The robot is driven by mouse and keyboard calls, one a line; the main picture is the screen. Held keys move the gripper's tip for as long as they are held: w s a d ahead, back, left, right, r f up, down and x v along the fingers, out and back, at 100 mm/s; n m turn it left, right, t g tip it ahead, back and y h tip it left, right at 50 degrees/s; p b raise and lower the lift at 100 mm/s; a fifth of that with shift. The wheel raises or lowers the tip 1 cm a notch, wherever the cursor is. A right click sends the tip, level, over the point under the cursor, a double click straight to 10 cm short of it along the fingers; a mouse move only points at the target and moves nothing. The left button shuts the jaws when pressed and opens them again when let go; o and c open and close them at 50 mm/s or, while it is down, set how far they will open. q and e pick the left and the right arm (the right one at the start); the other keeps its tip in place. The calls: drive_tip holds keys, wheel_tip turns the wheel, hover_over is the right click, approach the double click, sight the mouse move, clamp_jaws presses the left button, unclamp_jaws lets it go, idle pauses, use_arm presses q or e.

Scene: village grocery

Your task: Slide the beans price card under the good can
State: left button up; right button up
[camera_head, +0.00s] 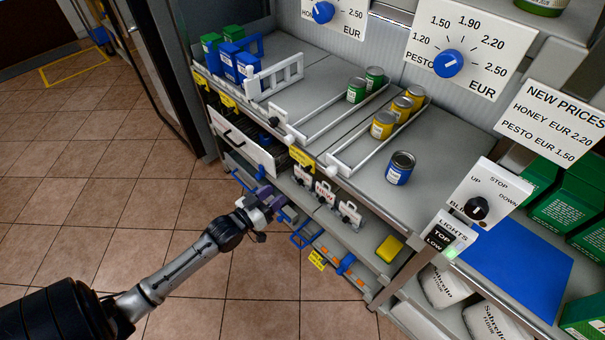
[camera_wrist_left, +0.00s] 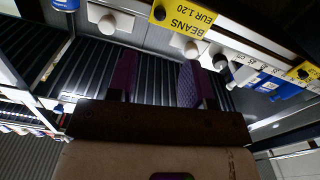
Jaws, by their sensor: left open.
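The beans price card (camera_wrist_left: 185,16) is a yellow card reading "BEANS EUR 1.20" on the shelf's front edge, at the top of the left wrist view. In the head view a yellow card (camera_head: 301,157) sits on that shelf front. A blue can (camera_head: 400,167) stands upright alone on the shelf, to the right of the white-railed lanes. Green cans (camera_head: 357,90) and yellow cans (camera_head: 383,125) stand in the lanes. I cannot tell which is the good can. My left gripper (camera_head: 271,201) is below and in front of the shelf edge; its purple fingers (camera_wrist_left: 158,82) are open and empty, apart from the card.
White knobs (camera_wrist_left: 192,48) stick out beside the card. Small white clip-like holders (camera_head: 324,192) line the lower shelf. Blue and green boxes (camera_head: 228,62) stand at the far left of the shelf. The floor (camera_head: 120,185) at left is clear.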

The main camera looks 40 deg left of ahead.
sight(305, 171)
use_arm(q)
drive_tip(key=w+b, duration=0.3)
drive_tip(key=w, duration=0.7)
drive_tip(key=shift+f, duration=0.1)
drive_tip(key=shift+w+b, duration=0.4)
drive_tip(key=shift+w, duration=0.65)
drive_tip(key=shift+c, duration=0.2)
clamp_jaws()
